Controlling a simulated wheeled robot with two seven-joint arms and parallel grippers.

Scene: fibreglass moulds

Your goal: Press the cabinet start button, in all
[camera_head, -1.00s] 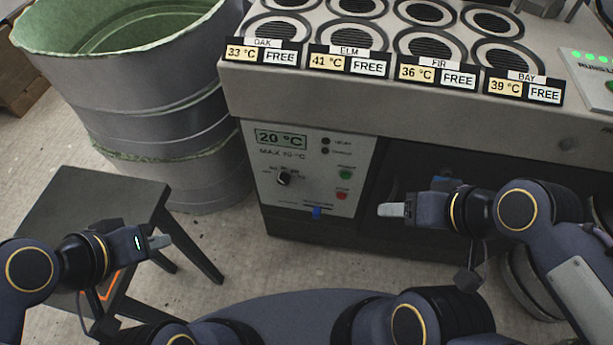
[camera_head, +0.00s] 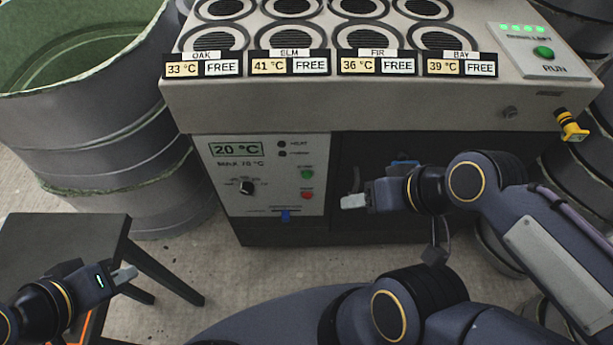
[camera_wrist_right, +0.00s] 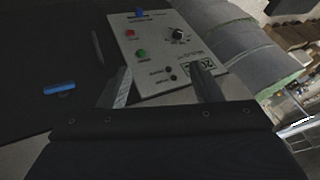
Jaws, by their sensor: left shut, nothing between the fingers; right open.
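The cabinet control panel (camera_head: 262,175) shows a 20 °C display, a dark knob (camera_head: 246,187), a green button (camera_head: 307,174) labelled START and a red button (camera_head: 307,195) below it. In the right wrist view the panel appears upside down, with the green button (camera_wrist_right: 141,54) between and beyond the fingers. My right gripper (camera_head: 354,201) is open and empty, to the right of the panel and apart from it in the head view. My left gripper (camera_head: 124,275) is shut and empty, low at the left above the dark stool.
The cabinet top (camera_head: 330,105) carries round wells with OAK, ELM, FIR and BAY labels. A RUN panel (camera_head: 543,52) sits at its right. A grey-green drum (camera_head: 100,130) stands left, beside a dark stool (camera_head: 60,250). A blue slider (camera_head: 285,215) is low on the panel.

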